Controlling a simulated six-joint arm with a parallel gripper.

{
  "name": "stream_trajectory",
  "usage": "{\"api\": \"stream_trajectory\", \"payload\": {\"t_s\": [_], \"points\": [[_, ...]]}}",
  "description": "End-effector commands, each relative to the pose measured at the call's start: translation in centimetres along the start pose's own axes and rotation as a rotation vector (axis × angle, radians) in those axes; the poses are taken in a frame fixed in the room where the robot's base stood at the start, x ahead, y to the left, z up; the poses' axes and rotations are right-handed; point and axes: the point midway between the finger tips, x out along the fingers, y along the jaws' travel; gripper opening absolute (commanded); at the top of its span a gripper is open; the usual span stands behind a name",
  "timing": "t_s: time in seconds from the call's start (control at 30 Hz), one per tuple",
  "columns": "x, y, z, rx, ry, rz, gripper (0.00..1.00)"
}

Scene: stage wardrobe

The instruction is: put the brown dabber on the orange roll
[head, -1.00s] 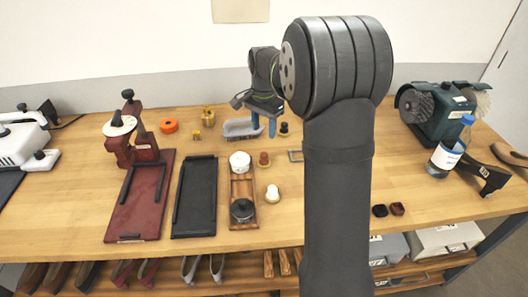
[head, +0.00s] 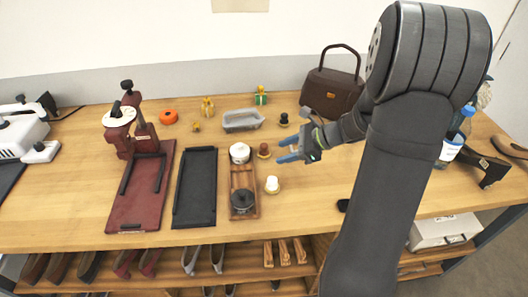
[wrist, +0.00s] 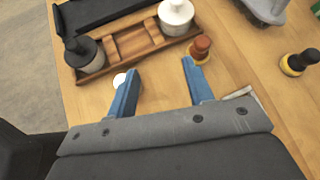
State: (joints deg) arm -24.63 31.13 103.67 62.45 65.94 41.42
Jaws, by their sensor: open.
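The brown dabber (head: 264,148) stands upright on the table, to the right of the wooden tray, a reddish-brown top on a yellowish base. In the wrist view it (wrist: 201,46) stands just beyond the tip of the right finger.
A black dabber (head: 284,121) stands behind. The wooden tray (head: 233,180) holds a white jar and a dark one.

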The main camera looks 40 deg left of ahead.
Motion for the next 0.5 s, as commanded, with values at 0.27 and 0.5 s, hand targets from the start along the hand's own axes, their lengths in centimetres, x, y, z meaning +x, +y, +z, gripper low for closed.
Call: {"api": "stream_trajectory", "payload": {"t_s": [0.27,0.5], "points": [[-4.3,0.1,-3.0,0.319,-0.169,-0.333,0.47],[-4.5,-0.3,-3.6,0.382,-0.2,-0.407,0.47]]}}
